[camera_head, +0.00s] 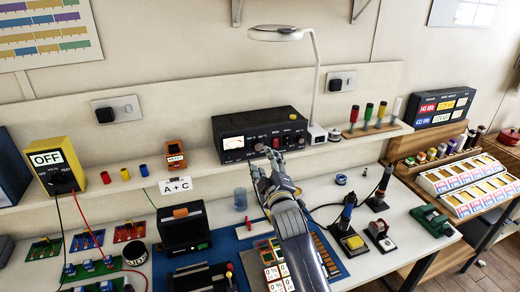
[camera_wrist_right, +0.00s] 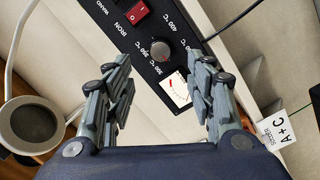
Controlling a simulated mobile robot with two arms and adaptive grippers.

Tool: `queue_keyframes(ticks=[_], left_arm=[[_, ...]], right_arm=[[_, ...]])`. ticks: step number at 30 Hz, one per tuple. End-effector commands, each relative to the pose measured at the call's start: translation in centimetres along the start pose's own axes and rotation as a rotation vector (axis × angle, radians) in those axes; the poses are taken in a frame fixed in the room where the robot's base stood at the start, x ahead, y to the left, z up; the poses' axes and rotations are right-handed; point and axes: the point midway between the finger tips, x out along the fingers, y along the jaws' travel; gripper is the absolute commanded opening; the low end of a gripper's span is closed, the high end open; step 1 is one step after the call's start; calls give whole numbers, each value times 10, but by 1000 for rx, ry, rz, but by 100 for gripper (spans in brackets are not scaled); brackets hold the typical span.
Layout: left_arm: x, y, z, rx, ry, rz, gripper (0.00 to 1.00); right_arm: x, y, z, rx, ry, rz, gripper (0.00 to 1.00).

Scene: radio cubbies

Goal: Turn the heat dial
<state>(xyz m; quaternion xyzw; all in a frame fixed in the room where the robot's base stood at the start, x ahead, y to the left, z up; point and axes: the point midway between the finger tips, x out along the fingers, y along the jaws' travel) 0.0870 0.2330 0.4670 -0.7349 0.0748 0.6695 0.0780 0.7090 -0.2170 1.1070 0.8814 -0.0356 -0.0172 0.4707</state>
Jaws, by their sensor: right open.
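The heat dial (camera_wrist_right: 160,50) is a round dark grey knob on the front of a black station box (camera_head: 225,127), with temperature marks printed around it. It shows between and just beyond the fingertips of my right gripper (camera_wrist_right: 165,68), which is open and empty. In the head view, my right gripper (camera_head: 263,168) reaches up to the box from below, its tips close under the dial (camera_head: 260,148). I see no clear contact with the dial. My left gripper is not in view.
The box also carries a red switch (camera_wrist_right: 138,12) and a meter (camera_wrist_right: 175,90). A white lamp (camera_head: 314,80) stands right of it on the shelf. An orange device (camera_head: 176,153) and an "A + C" card (camera_head: 175,186) are to its left. The bench below is crowded with tools.

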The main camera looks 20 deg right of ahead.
Motion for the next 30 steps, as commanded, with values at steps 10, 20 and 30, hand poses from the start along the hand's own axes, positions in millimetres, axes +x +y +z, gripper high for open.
queue_keyframes(ticks=[10, 20, 30], left_arm=[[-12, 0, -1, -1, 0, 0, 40], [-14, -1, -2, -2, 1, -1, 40], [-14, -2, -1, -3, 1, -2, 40]], right_arm=[[54, 1, -1, 4, -2, -2, 50], [78, 0, 0, 2, -2, -1, 50], [79, 0, 0, 2, -1, -1, 46]])
